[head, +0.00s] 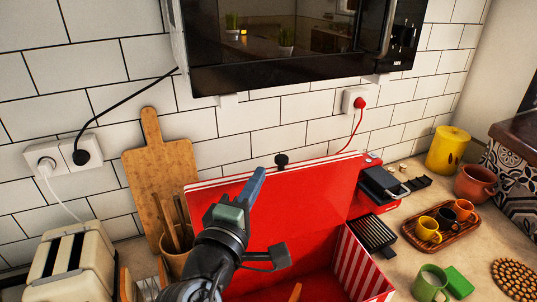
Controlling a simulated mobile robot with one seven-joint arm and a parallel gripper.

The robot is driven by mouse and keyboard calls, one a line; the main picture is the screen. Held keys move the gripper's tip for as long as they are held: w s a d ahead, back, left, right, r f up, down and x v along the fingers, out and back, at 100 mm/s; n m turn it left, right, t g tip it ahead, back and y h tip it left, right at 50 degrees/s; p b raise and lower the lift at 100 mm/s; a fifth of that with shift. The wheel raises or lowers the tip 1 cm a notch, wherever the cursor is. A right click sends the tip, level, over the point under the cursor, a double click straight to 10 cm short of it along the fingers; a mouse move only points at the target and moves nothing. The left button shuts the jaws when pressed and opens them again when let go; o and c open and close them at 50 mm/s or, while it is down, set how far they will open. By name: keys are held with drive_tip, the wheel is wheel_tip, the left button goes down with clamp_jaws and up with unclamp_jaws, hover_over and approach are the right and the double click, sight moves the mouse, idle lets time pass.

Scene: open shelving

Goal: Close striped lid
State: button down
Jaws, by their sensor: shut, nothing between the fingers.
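The box (362,266) stands at the bottom centre, with red-and-white striped walls. Its lid (305,215) is open, raised at the back with its plain red inner face towards me. My gripper (258,178) is shut and empty, in front of the lid's upper left part in the picture. I cannot tell whether it touches the lid. My arm hides part of the lid and the box's left side.
A toaster (75,262), a wooden board (163,180) and a utensil pot (173,262) stand left. A microwave (290,50) hangs above. Right of the box are a black grill (372,233), a cup tray (445,229) and a green mug (430,281).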

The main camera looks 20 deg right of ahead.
sight(268, 170)
drive_tip(key=p+x, duration=0.1)
drive_tip(key=x, duration=0.5)
drive_tip(key=shift+w+d+r+p, duration=0.1)
drive_tip(key=shift+w+d+p, duration=0.1)
drive_tip(key=shift+w+p, duration=0.1)
